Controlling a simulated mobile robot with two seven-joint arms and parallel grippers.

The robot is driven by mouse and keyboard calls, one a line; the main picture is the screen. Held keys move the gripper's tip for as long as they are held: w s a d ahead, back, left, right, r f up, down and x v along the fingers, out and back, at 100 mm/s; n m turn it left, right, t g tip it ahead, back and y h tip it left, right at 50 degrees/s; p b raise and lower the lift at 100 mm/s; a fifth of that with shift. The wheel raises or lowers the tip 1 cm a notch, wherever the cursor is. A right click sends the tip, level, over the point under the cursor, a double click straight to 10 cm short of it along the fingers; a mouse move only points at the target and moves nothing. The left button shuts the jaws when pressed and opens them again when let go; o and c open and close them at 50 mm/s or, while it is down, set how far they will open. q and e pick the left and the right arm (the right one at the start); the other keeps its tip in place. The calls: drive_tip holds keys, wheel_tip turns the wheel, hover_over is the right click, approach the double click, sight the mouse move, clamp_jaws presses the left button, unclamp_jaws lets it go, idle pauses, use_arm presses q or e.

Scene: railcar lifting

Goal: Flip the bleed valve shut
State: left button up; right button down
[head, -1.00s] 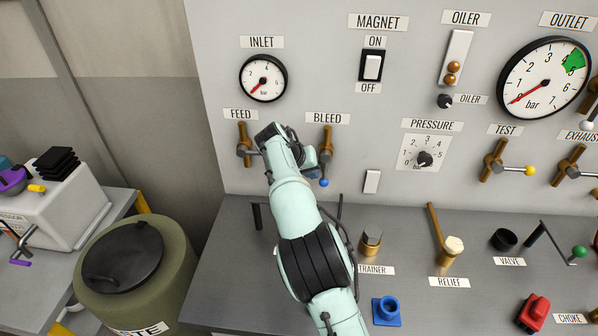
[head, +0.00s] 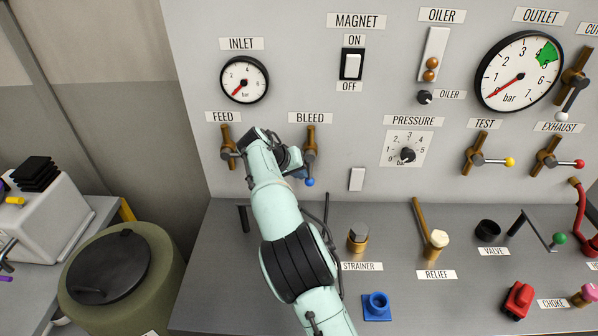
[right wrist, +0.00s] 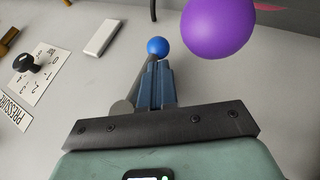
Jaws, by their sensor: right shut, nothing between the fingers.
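The bleed valve (head: 310,147) is a brass body on the grey panel under the BLEED label. Its blue ball knob (head: 309,182) hangs just below the body, so the lever points down. My right gripper (head: 299,173) is shut and empty close by on the knob's left, partly hidden behind its own wrist. In the right wrist view, the shut blue fingers (right wrist: 157,72) lie alongside the grey lever, with the blue knob (right wrist: 157,46) just past their tips. I cannot tell whether they touch it. My left gripper is out of view.
The feed valve (head: 227,148) stands left of my wrist. A purple ball (right wrist: 218,27) is close to the fingers in the right wrist view. The inlet gauge (head: 244,80) is above. The strainer (head: 358,237) and a blue fitting (head: 377,306) stand on the ledge, right of my arm.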

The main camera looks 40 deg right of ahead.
drive_tip(key=shift+s+d, duration=0.1)
drive_tip(key=shift+n+g+h, duration=0.3)
drive_tip(key=shift+g+h, duration=0.3)
drive_tip(key=shift+h, duration=0.2)
drive_tip(key=shift+s+d+f+b, duration=0.1)
drive_tip(key=shift+s+d+b, duration=0.05)
drive_tip(key=shift+s+d, duration=0.75)
drive_tip(key=shift+s+d+f+b, duration=0.1)
drive_tip(key=shift+s+d+b, duration=0.05)
drive_tip(key=shift+s+d, duration=0.65)
drive_tip(key=shift+d+r+g+h, duration=0.25)
drive_tip(key=shift+d+g+h, duration=0.15)
drive_tip(key=shift+h, duration=0.3)
drive_tip(key=shift+s+d+r, duration=0.45)
drive_tip(key=shift+d+r, duration=0.05)
drive_tip(key=shift+r, duration=0.2)
idle(0.5)
drive_tip(key=shift+a, duration=0.1)
idle(0.3)
drive_tip(key=v, duration=1.3)
drive_tip(key=shift+r+p, duration=0.15)
drive_tip(key=shift+p, duration=0.25)
